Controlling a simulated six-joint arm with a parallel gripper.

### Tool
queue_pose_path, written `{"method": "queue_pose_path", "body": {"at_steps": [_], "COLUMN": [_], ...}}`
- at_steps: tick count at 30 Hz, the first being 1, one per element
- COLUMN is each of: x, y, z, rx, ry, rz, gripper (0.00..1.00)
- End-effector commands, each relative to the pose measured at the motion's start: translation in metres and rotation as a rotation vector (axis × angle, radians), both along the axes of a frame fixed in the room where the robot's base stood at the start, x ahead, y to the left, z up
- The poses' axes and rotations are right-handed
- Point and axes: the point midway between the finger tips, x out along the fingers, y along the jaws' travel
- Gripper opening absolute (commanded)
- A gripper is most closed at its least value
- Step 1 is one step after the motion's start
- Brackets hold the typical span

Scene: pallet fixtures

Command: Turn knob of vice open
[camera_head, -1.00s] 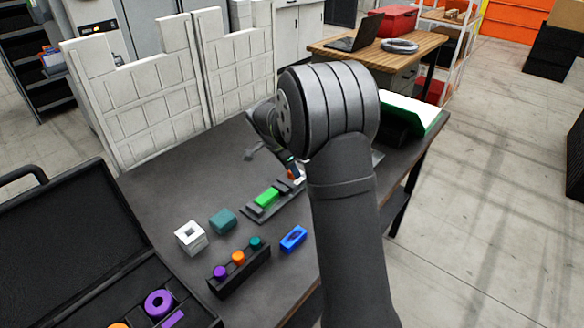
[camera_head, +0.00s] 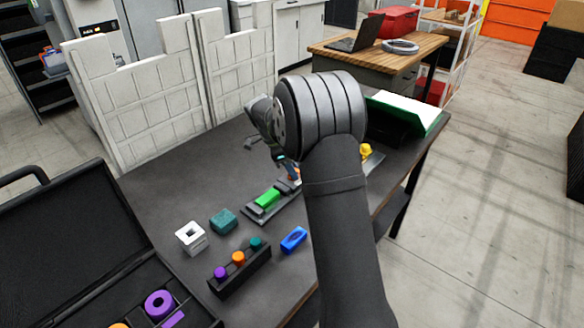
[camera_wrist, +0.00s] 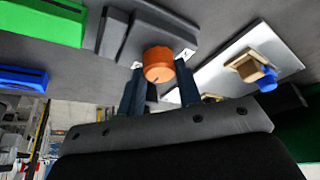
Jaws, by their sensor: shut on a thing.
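The vice (camera_head: 272,207) is a dark grey fixture on the black table, with a green block (camera_head: 267,198) between its jaws. In the wrist view the vice (camera_wrist: 122,35) is at the top, with the green block (camera_wrist: 45,22) at its left. Its round orange knob (camera_wrist: 158,64) has a dark line on its face. My gripper (camera_wrist: 157,82) has its two dark fingers on either side of the knob and is shut on it. In the head view my arm partly hides the knob and the gripper.
A blue block (camera_head: 293,239), a teal block (camera_head: 223,220), a white block (camera_head: 191,237) and a rack of coloured pegs (camera_head: 240,272) stand near the vice. A plate with a yellow part (camera_head: 367,151) lies to the right. An open black case (camera_head: 60,235) is at left.

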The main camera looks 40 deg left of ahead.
Motion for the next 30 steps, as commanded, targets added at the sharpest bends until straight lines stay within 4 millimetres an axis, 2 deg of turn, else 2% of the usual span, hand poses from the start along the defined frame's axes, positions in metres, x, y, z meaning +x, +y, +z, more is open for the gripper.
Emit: {"method": "queue_pose_path", "body": {"at_steps": [6, 7, 10, 19, 22, 26, 30], "x": [-0.001, -0.001, -0.001, 0.000, -0.002, -0.007, -0.017], "y": [0.001, 0.001, 0.000, 0.001, 0.003, 0.008, 0.018], "z": [0.000, 0.000, 0.000, 0.001, 0.007, 0.026, 0.057], "rx": [0.001, 0.001, 0.001, 0.001, 0.002, 0.004, 0.004], "ry": [0.001, 0.001, 0.001, 0.000, 0.000, -0.003, -0.003], "rz": [0.000, 0.000, 0.000, 0.000, 0.002, 0.002, 0.002], "gripper": [0.09, 0.34, 0.53, 0.53, 0.53, 0.53, 0.53]}}
